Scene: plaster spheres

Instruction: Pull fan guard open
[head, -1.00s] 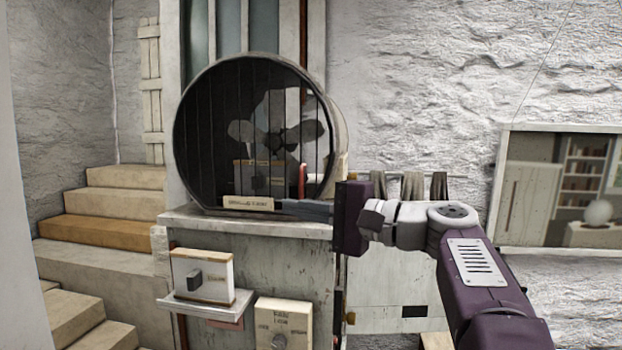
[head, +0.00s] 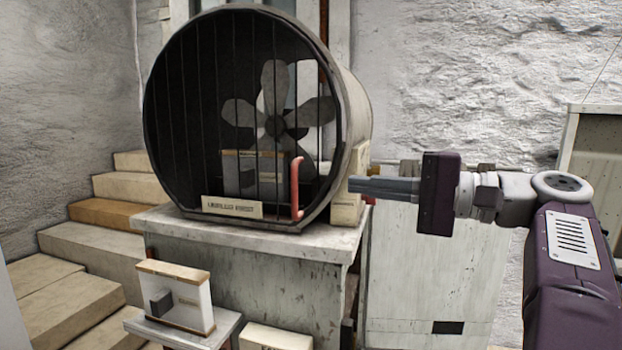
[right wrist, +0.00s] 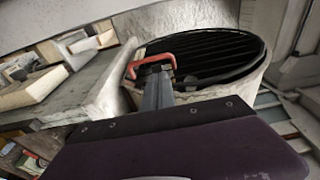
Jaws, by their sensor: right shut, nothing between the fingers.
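The round fan housing (head: 358,110) stands on a worn counter, with a dark barred fan guard (head: 190,110) across its front. The guard looks flush with the housing rim. A red handle (head: 297,190) stands upright at the guard's lower right, and a label plate (head: 232,207) is at its bottom. A grey fan (head: 275,120) shows behind the bars. My right gripper (head: 352,184) is shut and empty, pointing left, to the right of the handle. In the right wrist view its fingertips (right wrist: 157,72) overlap the red handle (right wrist: 135,64); contact cannot be told. My left gripper is not in view.
The counter (head: 250,250) carries the housing. A small switch box (head: 178,295) sits on a low shelf in front. Stone stairs (head: 90,235) rise at the left. A rough white wall (head: 460,70) is behind at the right.

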